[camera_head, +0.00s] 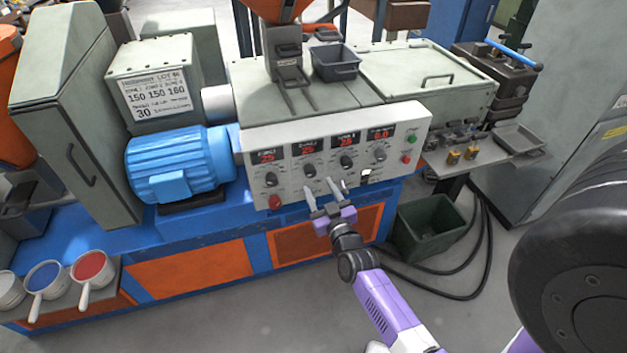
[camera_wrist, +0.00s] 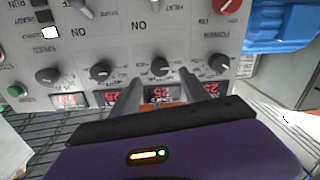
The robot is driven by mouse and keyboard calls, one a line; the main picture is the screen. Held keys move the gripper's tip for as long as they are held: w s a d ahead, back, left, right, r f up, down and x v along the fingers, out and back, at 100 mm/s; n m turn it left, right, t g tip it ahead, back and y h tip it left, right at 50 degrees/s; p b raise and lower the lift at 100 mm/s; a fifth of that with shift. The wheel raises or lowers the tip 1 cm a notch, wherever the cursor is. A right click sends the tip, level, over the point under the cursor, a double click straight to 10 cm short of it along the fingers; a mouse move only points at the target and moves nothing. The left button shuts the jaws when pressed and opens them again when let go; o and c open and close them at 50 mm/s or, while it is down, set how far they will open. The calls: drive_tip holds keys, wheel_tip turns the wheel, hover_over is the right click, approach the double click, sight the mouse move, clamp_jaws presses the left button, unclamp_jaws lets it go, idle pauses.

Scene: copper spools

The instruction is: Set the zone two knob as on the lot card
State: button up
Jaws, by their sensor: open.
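The control panel (camera_head: 290,182) carries a row of dark knobs under red displays. The zone two knob (camera_head: 310,171) is second from the left, under a display (camera_head: 308,149) that seems to read 25. In the upside-down wrist view this knob (camera_wrist: 160,67) sits between my finger tips. My gripper (camera_head: 320,186) is open and empty, its fingers pointing at the panel just below the knob in the head view. I cannot tell whether they touch anything. The lot card (camera_head: 157,98) on the grey box reads 150 150 160, with 30 below.
The zone one knob (camera_head: 270,180) and zone three knob (camera_head: 346,162) flank it closely. A red button (camera_head: 275,202) is at the panel's lower left. A blue motor (camera_head: 178,165) stands left; a green bin (camera_head: 428,228) is on the floor at right.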

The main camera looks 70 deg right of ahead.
sight(312, 174)
drive_tip(key=shift+b+x, duration=0.4)
drive_tip(key=shift+x, duration=2.1)
clamp_jaws()
